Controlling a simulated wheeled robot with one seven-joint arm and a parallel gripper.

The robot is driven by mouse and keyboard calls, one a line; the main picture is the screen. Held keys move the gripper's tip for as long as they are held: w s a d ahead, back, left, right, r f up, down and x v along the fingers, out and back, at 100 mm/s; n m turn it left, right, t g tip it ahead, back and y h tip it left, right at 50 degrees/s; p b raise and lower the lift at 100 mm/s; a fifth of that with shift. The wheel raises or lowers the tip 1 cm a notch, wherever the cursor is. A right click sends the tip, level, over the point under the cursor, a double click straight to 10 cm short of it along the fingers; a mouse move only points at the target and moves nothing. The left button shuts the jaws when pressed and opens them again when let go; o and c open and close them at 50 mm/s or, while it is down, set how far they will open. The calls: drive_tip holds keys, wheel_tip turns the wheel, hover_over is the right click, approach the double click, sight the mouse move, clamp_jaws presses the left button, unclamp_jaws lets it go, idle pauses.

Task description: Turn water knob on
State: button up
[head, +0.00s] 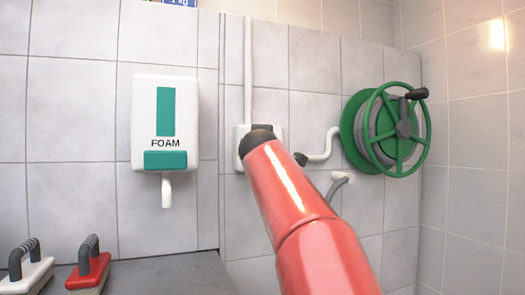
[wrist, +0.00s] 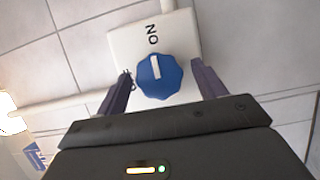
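The water knob (wrist: 160,82) is blue and round with a scalloped edge, on a white wall box (wrist: 126,45) in the wrist view. Its white mark is on the upper half and points up toward the ON lettering, which is turned sideways. More lettering at the box's left is partly behind a finger. My gripper (wrist: 162,68) is open, one finger on each side of the knob, with gaps showing; I cannot tell the depth. In the head view my red arm reaches the white box (head: 239,133) and hides the knob.
A white and green FOAM dispenser (head: 165,115) hangs left of my arm. A green hose reel (head: 367,130) is on the right, with a white pipe (head: 325,148) beside it. A grey-handled white tool (head: 27,273) and a red one (head: 88,272) stand at lower left.

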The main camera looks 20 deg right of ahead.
drive_tip(key=b+v, duration=0.2)
drive_tip(key=v, duration=0.6)
drive_tip(key=shift+w, duration=0.1)
idle(0.4)
